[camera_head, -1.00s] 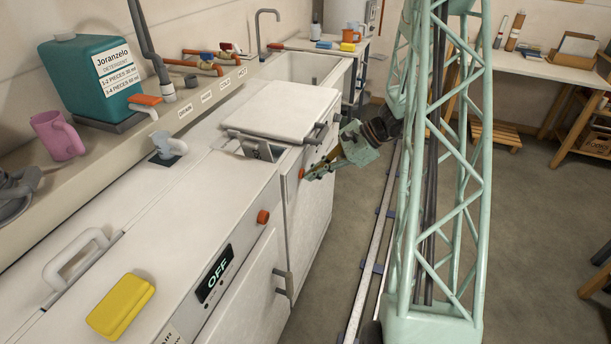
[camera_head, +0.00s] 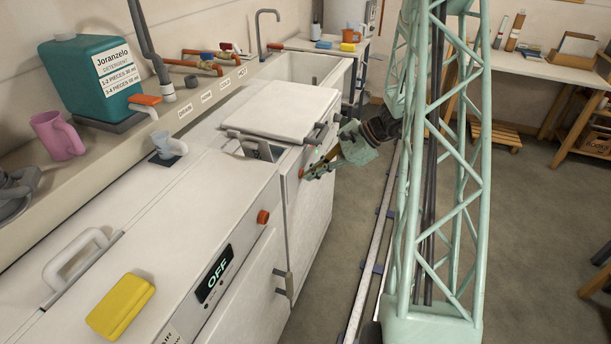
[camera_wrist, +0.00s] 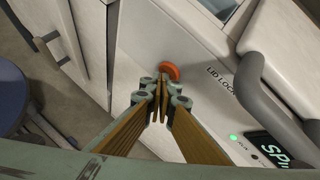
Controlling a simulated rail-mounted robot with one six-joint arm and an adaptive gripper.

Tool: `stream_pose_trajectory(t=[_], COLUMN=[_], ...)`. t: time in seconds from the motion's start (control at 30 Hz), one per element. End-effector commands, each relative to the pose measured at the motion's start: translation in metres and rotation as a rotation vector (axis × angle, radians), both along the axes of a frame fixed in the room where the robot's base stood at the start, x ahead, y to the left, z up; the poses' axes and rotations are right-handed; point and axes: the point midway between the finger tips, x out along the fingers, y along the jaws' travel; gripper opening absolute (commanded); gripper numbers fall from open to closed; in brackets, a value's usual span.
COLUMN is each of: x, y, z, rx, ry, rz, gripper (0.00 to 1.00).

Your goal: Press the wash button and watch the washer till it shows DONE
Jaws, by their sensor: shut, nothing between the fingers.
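The far white machine has a lid (camera_head: 283,113) on top and an orange-red button (camera_head: 301,173) on its front. In the wrist view that button (camera_wrist: 170,70) sits by the words LID LOCK. A dark display (camera_wrist: 272,152) there reads "SPI" before the picture edge cuts it off, and a green light (camera_wrist: 233,137) is lit. My gripper (camera_head: 308,176) is shut and empty, with its fingertips (camera_wrist: 162,88) at the button. I cannot tell whether they touch it. The near white machine has a display (camera_head: 214,273) reading OFF and its own orange-red button (camera_head: 262,217).
A yellow sponge-like block (camera_head: 120,306) lies on the near machine. A teal detergent container (camera_head: 90,78) and a pink mug (camera_head: 58,136) stand on the back ledge. A dark lid handle (camera_wrist: 265,97) is close right of my fingers. Floor (camera_head: 530,220) is open at right.

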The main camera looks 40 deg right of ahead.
Motion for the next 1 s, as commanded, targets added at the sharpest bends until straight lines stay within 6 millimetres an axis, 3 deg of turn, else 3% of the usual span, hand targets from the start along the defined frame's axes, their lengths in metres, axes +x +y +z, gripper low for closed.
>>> stream_pose_trajectory(t=[1.0], x=[-0.021], y=[-0.012], z=[0.0], rx=[0.0], ry=[0.0], rz=[0.0], gripper=[0.0])
